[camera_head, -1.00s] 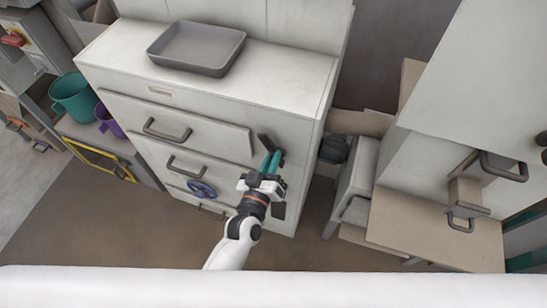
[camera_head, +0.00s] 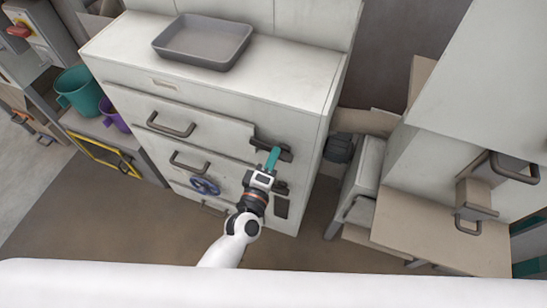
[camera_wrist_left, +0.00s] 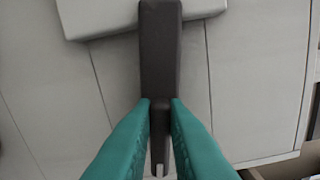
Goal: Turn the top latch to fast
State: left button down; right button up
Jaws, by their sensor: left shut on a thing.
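The top latch is a dark bar (camera_head: 285,154) on the front of the pale cabinet, by the right end of the top drawer (camera_head: 200,127). It now lies nearly along the drawer's line, its left end at the drawer's right end. My left gripper (camera_head: 273,157) has teal fingers, shut on the latch. In the left wrist view the latch (camera_wrist_left: 160,45) runs between the fingertips (camera_wrist_left: 160,105), and its far end overlaps the raised pale drawer panel (camera_wrist_left: 95,14). The fingers hide part of the latch in the head view. My right gripper is not in view.
A grey tray (camera_head: 203,42) lies on the cabinet top. Below the top drawer are another drawer handle (camera_head: 188,165) and a blue handwheel (camera_head: 204,187). A second dark latch (camera_head: 281,188) sits partly behind my gripper. A beige-topped unit (camera_head: 400,232) stands at the right.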

pick_arm(q)
jog(key=shift+f+n, duration=0.2)
jog(key=shift+n, duration=0.8)
jog(key=c, duration=1.4)
grip_release()
jog(key=shift+c, duration=0.2)
jog(key=b+v, duration=0.2)
jog(key=v, duration=1)
